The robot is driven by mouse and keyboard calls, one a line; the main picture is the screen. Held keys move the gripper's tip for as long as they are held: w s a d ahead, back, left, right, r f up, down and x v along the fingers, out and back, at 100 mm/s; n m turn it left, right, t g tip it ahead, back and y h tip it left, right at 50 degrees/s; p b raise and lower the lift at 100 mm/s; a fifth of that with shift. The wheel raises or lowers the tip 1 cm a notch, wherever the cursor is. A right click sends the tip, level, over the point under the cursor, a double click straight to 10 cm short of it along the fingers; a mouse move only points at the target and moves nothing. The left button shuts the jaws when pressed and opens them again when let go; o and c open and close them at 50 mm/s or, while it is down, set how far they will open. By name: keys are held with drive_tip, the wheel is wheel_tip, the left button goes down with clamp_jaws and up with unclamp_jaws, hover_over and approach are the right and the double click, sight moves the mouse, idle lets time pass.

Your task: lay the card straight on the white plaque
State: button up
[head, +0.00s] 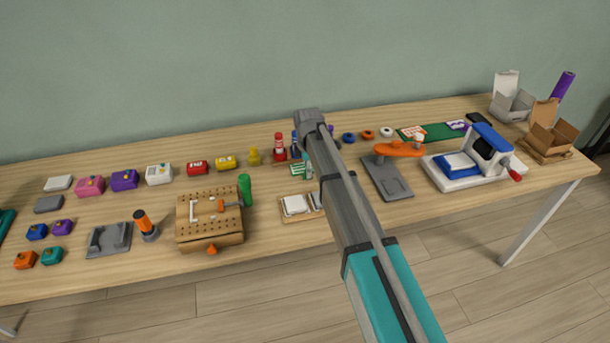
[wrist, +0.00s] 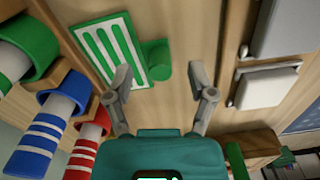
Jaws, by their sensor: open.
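A green card with white stripes (wrist: 108,52) lies flat on the wooden table, with a short green round knob (wrist: 158,60) at its edge. The card also shows in the head view (head: 297,170), left of my arm. A white square plaque (wrist: 268,88) lies to the right in the wrist view; in the head view the white plaque (head: 294,204) sits on a wooden tray. My gripper (wrist: 160,76) is open and empty, with its fingertips apart on either side of the knob in the picture. I cannot tell its height above the knob. My arm hides part of this area in the head view.
Striped bottles in green (wrist: 18,60), blue (wrist: 48,125) and red (wrist: 86,145) stand close on the left. A grey piece (wrist: 285,28) lies beside the plaque. A pegboard block (head: 210,222) and an orange-handled press (head: 388,176) flank the tray.

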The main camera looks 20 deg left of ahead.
drive_tip(key=shift+f+b, duration=0.4)
drive_tip(key=shift+f, duration=0.25)
clamp_jaws()
idle(0.4)
